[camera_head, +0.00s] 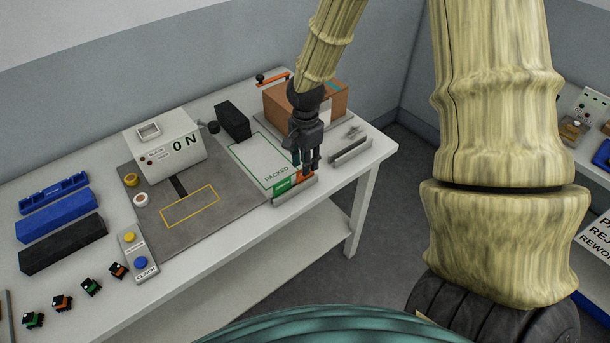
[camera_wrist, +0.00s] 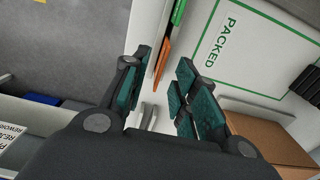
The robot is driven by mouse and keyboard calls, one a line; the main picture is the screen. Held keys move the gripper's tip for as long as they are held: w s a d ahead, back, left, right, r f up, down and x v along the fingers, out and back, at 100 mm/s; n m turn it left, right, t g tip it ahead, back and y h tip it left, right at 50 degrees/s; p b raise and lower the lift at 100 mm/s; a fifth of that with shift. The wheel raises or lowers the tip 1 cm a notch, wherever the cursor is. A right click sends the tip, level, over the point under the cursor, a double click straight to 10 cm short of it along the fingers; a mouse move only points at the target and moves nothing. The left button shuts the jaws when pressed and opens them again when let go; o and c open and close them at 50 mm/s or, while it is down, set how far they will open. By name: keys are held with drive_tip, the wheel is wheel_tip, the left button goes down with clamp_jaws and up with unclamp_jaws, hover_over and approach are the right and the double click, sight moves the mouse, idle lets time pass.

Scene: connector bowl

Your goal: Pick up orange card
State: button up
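The orange card (camera_head: 306,174) stands on edge in a grey slotted holder (camera_head: 296,191) at the table's front edge, partly hidden by my gripper in the head view. A green card (camera_head: 283,186) stands beside it in the same holder. My gripper (camera_head: 306,168) points down at the orange card. In the wrist view, my gripper (camera_wrist: 163,78) is open, and the orange card (camera_wrist: 162,62) shows edge-on in the gap between its teal fingertips. I cannot tell whether either finger touches it. The green card (camera_wrist: 180,11) lies just beyond the fingers.
A white mat marked PACKED (camera_head: 262,160) lies behind the holder. A brown box (camera_head: 330,101) stands behind my gripper, and another grey holder (camera_head: 351,150) is to the right. A white machine (camera_head: 165,145) and grey mat (camera_head: 205,187) are to the left.

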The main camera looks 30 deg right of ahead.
drive_tip(key=shift+f+p, duration=0.9)
drive_tip(key=shift+f, duration=1.45)
clamp_jaws()
